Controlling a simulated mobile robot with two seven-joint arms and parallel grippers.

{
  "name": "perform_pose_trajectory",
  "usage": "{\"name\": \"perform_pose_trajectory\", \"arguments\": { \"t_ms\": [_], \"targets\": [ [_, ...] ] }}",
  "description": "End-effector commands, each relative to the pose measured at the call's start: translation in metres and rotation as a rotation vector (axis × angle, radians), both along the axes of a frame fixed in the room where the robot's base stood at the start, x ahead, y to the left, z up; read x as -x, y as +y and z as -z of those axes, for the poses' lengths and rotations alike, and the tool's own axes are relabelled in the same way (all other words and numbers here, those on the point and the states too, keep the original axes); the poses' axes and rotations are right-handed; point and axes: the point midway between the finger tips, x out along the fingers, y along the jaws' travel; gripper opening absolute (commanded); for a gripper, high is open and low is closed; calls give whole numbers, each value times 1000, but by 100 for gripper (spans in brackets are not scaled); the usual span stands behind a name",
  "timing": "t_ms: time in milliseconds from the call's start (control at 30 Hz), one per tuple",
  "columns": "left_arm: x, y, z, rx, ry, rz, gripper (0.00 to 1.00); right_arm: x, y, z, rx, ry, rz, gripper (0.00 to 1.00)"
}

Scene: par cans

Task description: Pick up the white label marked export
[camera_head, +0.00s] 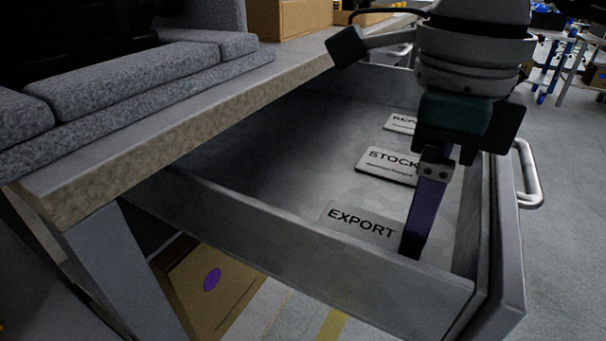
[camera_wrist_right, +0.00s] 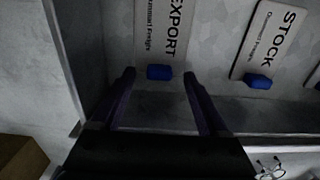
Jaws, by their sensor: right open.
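The EXPORT label (camera_head: 350,218) lies flat in the near end of an open drawer, looking greyish in the shadow. It also shows in the right wrist view (camera_wrist_right: 160,28), with a small blue block (camera_wrist_right: 160,72) at its lower end. My right gripper (camera_head: 412,245) points down into the drawer beside the label's right end. In the wrist view its fingers (camera_wrist_right: 160,78) are apart, one on each side of the blue block, with nothing held. I cannot tell how high the fingertips are above the drawer floor. My left gripper is not in view.
A STOCK label (camera_head: 385,166) and a partly hidden third label (camera_head: 400,122) lie farther back in the drawer (camera_head: 320,262). The drawer walls stand close around my right gripper. The front has a metal handle (camera_head: 530,175). The worktop (camera_head: 130,160) overhangs the left side.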

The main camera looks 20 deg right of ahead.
Motion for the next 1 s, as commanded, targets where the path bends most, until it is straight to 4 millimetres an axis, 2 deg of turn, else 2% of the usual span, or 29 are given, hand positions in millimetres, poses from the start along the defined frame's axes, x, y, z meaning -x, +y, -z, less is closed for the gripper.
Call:
{"name": "perform_pose_trajectory", "arguments": {
  "t_ms": [33,100,333,1000],
  "targets": [
    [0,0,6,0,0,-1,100,1,1,12,0,4,-1,78],
    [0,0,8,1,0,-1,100,1,1,17,-1,2,-1,78],
    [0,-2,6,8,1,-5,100,0,1,17,-1,0,-1,76],
    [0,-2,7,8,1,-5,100,0,1,17,-1,0,-1,1]
  ]
}}
